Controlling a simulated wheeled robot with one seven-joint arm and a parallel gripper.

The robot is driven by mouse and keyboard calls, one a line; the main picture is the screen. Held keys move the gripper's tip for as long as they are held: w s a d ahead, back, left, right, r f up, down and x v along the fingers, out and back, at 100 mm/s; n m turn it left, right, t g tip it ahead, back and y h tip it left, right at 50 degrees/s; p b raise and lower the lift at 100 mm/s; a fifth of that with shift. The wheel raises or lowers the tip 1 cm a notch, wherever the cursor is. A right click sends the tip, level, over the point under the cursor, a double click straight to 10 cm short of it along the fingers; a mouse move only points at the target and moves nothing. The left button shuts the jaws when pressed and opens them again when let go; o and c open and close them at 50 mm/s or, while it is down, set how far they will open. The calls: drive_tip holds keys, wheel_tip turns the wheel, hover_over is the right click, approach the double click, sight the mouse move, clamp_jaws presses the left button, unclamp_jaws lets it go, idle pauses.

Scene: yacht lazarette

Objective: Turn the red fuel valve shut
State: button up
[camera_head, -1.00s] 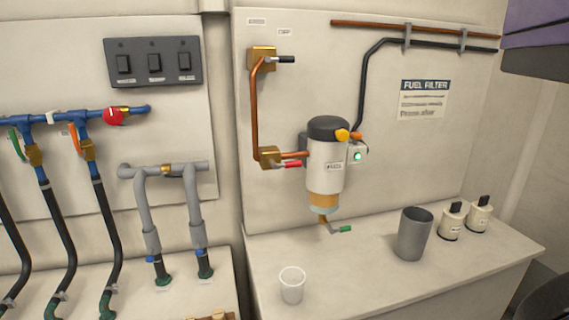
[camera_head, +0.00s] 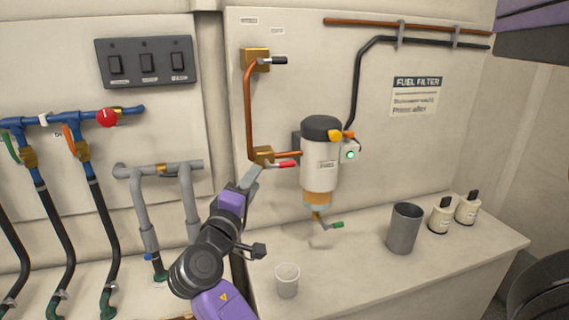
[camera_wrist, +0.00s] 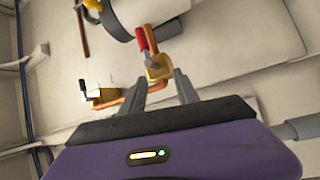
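The red fuel valve is a brass body (camera_head: 263,155) with a red-gripped lever (camera_head: 286,164), low on the copper pipe left of the fuel filter (camera_head: 319,165). Its lever points right toward the filter, roughly along the short pipe there. My gripper (camera_head: 250,178) is just below and left of the brass body in the head view. In the wrist view my gripper (camera_wrist: 168,82) is open, its two fingers apart with nothing held. The brass body (camera_wrist: 159,68) shows just beyond the fingertips and the red lever (camera_wrist: 142,40) points away from them. I cannot tell whether they touch.
A second brass valve with a black lever (camera_head: 270,60) sits above on the same panel. A green-tipped drain lever (camera_head: 335,225) hangs under the filter. Grey pipes (camera_head: 160,170) are left of my arm.

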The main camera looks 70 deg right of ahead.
sight(282, 167)
drive_tip(key=s+d+g, duration=0.1)
drive_tip(key=d, duration=0.1)
drive_tip(key=s+d+r+m+g+p, duration=0.1)
drive_tip(key=s+d, duration=0.1)
drive_tip(key=d, duration=0.1)
drive_tip(key=s+d+r+g+p, duration=0.1)
drive_tip(key=d+g, duration=0.1)
drive_tip(key=d, duration=0.1)
drive_tip(key=shift+s+d+m, duration=0.1)
drive_tip(key=shift+s+m, duration=0.15)
drive_tip(key=shift+m, duration=0.05)
clamp_jaws()
drive_tip(key=shift+f, duration=0.1)
idle(1.2)
